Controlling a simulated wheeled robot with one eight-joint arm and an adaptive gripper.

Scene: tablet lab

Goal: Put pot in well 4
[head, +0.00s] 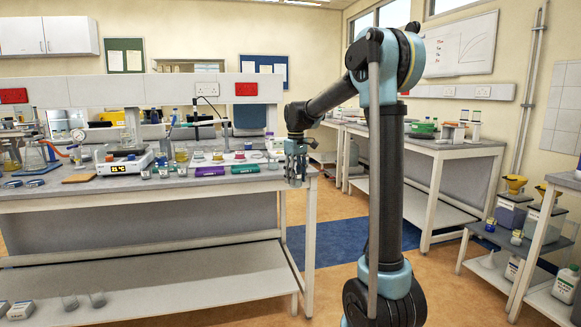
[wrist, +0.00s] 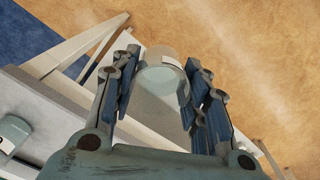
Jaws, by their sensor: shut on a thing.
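My gripper (head: 296,160) is at the right end of the near bench, pointing down. In the wrist view my gripper (wrist: 163,92) has its fingers on both sides of a small clear pot (wrist: 160,75) with a pale round end, and is shut on it. In the head view the pot (head: 295,182) hangs under the fingers, near the bench's front right corner. A pale tray (head: 235,162) with several coloured items lies on the bench, left of my gripper. Well 4 cannot be made out; no well numbers are readable.
The near bench (head: 120,195) carries a white hotplate (head: 125,163), glassware and green and purple racks (head: 201,172). A light object (wrist: 12,132) shows at the wrist view's left edge. Open floor (head: 335,205) lies right of the bench.

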